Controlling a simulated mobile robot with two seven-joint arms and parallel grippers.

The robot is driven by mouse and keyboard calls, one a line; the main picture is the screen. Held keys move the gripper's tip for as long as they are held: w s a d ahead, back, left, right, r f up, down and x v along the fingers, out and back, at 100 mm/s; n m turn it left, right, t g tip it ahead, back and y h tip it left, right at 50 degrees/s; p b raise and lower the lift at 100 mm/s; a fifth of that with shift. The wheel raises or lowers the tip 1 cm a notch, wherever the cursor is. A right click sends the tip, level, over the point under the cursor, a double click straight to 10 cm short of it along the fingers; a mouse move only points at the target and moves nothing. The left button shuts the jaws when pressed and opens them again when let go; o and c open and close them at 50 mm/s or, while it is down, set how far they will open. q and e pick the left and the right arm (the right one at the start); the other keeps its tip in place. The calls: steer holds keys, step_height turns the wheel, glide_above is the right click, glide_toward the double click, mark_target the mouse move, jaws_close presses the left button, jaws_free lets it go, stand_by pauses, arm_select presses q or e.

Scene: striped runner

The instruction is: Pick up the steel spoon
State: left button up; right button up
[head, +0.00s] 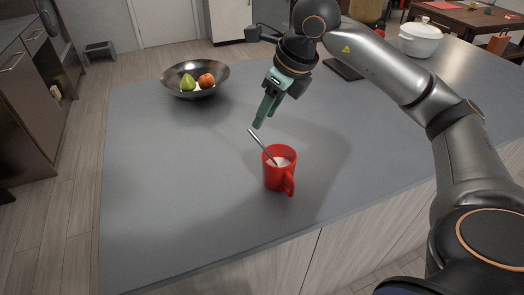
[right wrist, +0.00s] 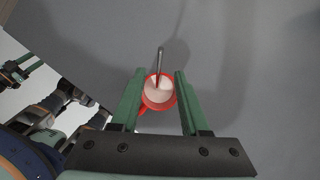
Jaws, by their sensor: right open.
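The steel spoon (head: 260,143) leans in a red mug (head: 276,178), its handle sticking up over the rim toward the upper left in the head view. Its bowl end is hidden inside the mug, which holds something pale. My right gripper (head: 258,124) is above and behind the mug in the head view, apart from the spoon. In the right wrist view the two green fingers of my right gripper (right wrist: 160,74) are open and empty, with the spoon (right wrist: 159,62) and mug (right wrist: 161,101) showing between them, farther down. My left gripper is not in the head view.
A metal bowl (head: 171,83) with a green pear (head: 188,83) and a red-orange fruit (head: 206,81) stands at the back left of the grey counter (head: 150,170). A white lidded pot (head: 420,40) stands at the back right. The counter around the mug is clear.

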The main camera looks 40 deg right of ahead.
mark_target(256, 137)
steer(key=x, duration=0.5)
steer(key=shift+s+f, duration=0.1)
steer(key=shift+f, duration=0.25)
steer(key=shift+p+x, duration=0.55)
steer(key=shift+x, duration=2.6)
steer(key=shift+c, duration=0.2)
steer(key=shift+r, duration=0.1)
jaws_close()
